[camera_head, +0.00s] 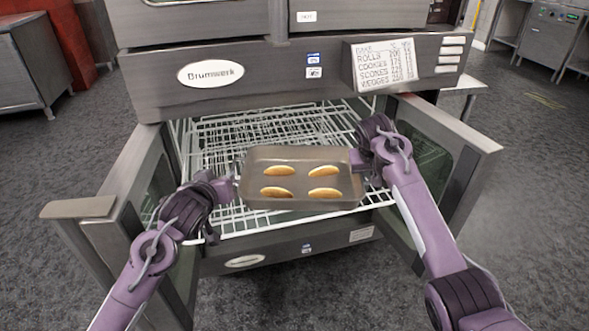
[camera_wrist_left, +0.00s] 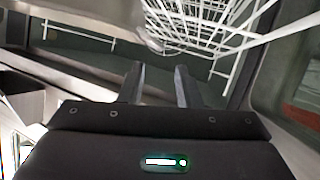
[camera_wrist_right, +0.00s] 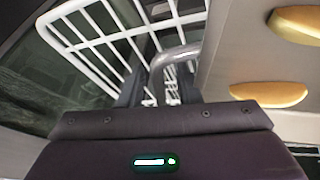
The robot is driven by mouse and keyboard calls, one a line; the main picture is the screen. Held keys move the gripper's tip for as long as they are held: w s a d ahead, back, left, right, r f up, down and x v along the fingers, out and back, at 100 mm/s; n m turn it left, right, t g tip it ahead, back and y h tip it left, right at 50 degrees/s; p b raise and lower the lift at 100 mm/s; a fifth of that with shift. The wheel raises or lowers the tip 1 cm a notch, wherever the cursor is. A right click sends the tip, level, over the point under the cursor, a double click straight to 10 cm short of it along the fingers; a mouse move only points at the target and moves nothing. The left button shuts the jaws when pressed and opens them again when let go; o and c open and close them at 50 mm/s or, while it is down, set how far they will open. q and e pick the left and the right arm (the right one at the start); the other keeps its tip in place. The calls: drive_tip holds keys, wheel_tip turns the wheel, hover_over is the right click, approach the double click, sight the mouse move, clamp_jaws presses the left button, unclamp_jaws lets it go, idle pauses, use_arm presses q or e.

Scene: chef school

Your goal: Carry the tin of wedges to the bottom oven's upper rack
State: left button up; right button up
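The grey metal tin (camera_head: 300,200) holds several pale wedges (camera_head: 324,171). In the head view it appears over the front of the white wire rack (camera_head: 270,222); I cannot tell whether it rests there. My right gripper (camera_head: 360,160) is at the tin's right end. In the right wrist view its fingers (camera_wrist_right: 160,82) stand apart, with the tin's curved handle (camera_wrist_right: 178,54) at the fingertips. My left gripper (camera_head: 226,187) is beside the tin's left end. In the left wrist view its fingers (camera_wrist_left: 160,78) are apart, with nothing clearly between them.
The oven's left door (camera_head: 135,170) and right door (camera_head: 450,140) stand open, flanking my arms. A control panel with a handwritten list (camera_head: 385,65) is above the opening. More wire racks (camera_head: 260,125) show inside. A lower front panel (camera_head: 290,250) is below.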

use_arm(q)
drive_tip(key=v, duration=0.2)
drive_tip(key=shift+s+r, duration=0.15)
drive_tip(key=shift+s, duration=0.35)
use_arm(e)
drive_tip(key=shift+s+r, duration=0.1)
drive_tip(key=shift+r, duration=0.15)
drive_tip(key=v, duration=0.7)
drive_tip(key=shift+f, duration=0.1)
